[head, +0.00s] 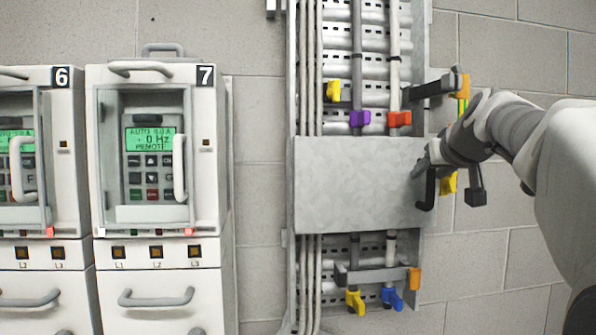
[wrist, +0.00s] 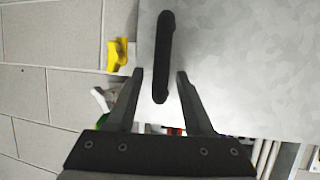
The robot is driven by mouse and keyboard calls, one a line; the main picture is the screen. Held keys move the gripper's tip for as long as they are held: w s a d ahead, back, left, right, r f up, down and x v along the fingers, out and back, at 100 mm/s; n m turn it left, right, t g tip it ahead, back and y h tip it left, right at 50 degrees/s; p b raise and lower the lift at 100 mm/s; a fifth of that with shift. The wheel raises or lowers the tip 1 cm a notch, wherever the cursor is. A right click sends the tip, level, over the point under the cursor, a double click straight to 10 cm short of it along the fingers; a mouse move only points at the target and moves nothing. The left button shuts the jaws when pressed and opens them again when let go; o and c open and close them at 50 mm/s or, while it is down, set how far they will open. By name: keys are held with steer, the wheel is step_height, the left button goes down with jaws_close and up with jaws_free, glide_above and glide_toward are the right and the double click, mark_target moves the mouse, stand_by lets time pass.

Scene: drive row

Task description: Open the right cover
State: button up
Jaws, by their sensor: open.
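A flat grey metal cover (head: 355,185) spans the cable tray and also fills the upper right of the wrist view (wrist: 245,65). A black bar handle (head: 427,190) is at its right edge in the head view. My gripper (head: 428,160) is at that edge, partly blurred into the handle there. In the wrist view my gripper (wrist: 159,76) is open, with the lower part of the black handle (wrist: 165,40) between its fingers and a gap on both sides. A clear cover (head: 150,150) with a pale handle (head: 180,167) closes drive 7.
Drive 6 (head: 62,150) stands left of drive 7 (head: 208,150). Vertical cables (head: 312,80) run along the tray. Coloured tags, including yellow (head: 333,90), purple (head: 360,118) and red (head: 400,118), surround the cover. A block wall (head: 262,150) lies behind.

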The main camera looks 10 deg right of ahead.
jaws_close()
stand_by(1.4)
